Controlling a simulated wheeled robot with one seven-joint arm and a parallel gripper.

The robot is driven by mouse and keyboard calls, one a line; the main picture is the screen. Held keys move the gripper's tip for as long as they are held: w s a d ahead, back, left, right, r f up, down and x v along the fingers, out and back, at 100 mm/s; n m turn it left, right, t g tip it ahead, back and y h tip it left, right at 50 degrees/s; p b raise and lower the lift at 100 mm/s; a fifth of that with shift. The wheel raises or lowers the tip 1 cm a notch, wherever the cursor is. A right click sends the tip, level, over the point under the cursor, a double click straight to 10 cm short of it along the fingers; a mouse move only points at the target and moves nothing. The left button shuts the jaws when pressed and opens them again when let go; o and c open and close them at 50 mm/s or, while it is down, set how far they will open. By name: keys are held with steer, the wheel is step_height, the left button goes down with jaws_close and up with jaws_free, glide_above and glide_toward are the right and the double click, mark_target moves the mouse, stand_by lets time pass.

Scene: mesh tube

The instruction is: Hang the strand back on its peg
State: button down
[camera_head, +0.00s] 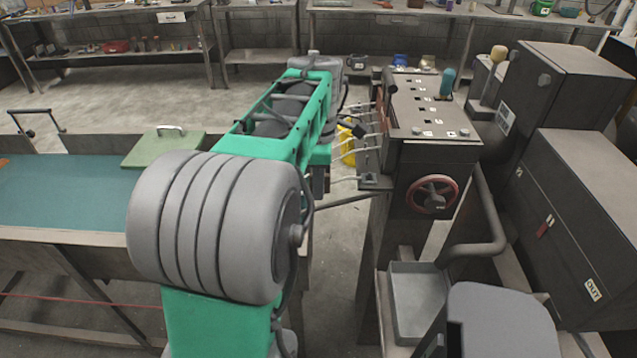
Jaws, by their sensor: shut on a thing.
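A dark metal machine (432,150) stands right of centre. Several pale, thin strands (345,153) run between its left side and my arm, and their left ends pass out of sight behind the arm. A lower pale strand (346,180) lies apart from the others. Pegs on the machine's left side are too small to tell apart, and I cannot tell which peg is bare. My green and grey arm reaches forward to the left of the machine.
A red handwheel (432,194) faces forward on the machine. Dark cabinets (575,215) and a bent pipe (480,225) crowd the right. A grey tray (418,300) is below. A teal-topped bench (65,195) with a green lidded box (165,148) is left. Floor shows behind.

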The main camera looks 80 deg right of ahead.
steer(key=shift+f, duration=0.1)
steer(key=c, duration=1.2)
jaws_free()
step_height(320, 180, up, 8)
steer(key=shift+f+p, duration=0.1)
steer(key=shift+p, duration=0.25)
steer(key=w+a+f+t, duration=0.1)
steer(key=w+a+f, duration=0.1)
steer(key=w+a, duration=0.75)
steer(key=w+a+f, duration=0.3)
steer(key=w+a, duration=0.3)
steer(key=w, duration=0.7)
steer(key=w+a+f+m+t, duration=0.1)
steer(key=a+f, duration=0.3)
steer(key=a, duration=0.9)
steer(key=w+a+f+m+t, duration=0.1)
steer(key=a+f, duration=0.3)
steer(key=a, duration=0.9)
steer(key=shift+w+a, duration=0.3)
steer(key=shift+w, duration=0.4)
